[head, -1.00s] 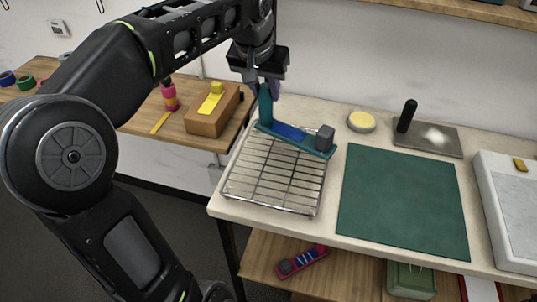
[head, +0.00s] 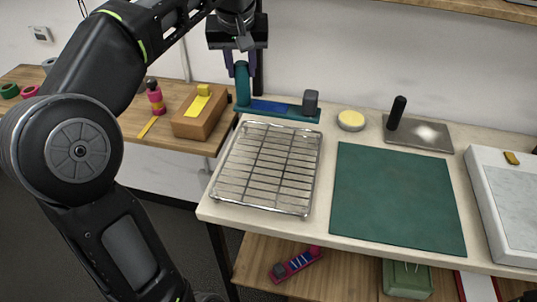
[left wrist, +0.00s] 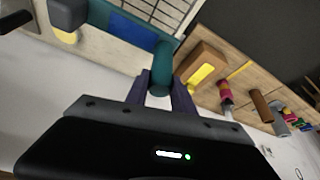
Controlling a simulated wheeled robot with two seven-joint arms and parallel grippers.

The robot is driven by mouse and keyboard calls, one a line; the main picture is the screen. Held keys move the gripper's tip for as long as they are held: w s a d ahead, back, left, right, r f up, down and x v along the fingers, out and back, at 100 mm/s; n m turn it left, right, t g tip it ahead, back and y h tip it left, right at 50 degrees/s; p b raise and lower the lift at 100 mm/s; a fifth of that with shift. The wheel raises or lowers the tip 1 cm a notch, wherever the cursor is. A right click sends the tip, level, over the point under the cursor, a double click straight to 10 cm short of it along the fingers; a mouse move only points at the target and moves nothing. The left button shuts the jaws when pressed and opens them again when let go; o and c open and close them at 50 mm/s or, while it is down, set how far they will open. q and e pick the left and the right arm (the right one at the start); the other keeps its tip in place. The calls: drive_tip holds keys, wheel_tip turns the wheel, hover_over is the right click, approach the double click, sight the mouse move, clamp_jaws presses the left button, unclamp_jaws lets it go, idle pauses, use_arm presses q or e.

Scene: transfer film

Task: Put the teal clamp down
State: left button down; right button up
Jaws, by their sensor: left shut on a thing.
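The teal clamp (head: 298,112) has a long teal bar with a blue pad, a grey block at its right end and an upright teal handle at its left end. My left gripper (head: 241,72) points down and is shut on that handle. The left wrist view shows the handle (left wrist: 160,70) between the purple fingers. The clamp lies level along the back of the cream table (head: 330,232), behind the wire rack (head: 268,167). I cannot tell whether it touches the tabletop. My right gripper is not in view.
A yellow round item (head: 351,120) and a metal plate with a black handle (head: 418,134) stand right of the clamp. A green mat (head: 395,200) lies right of the rack. A brown block (head: 200,113) sits on the wooden side table. The wall is close behind.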

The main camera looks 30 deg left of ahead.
sight(244, 105)
use_arm(q)
drive_tip(key=shift+f+b, duration=0.3)
drive_tip(key=shift+f, duration=2.8)
drive_tip(key=shift+f, duration=1.85)
drive_tip(key=shift+f, duration=0.15)
drive_tip(key=c, duration=1.1)
unclamp_jaws()
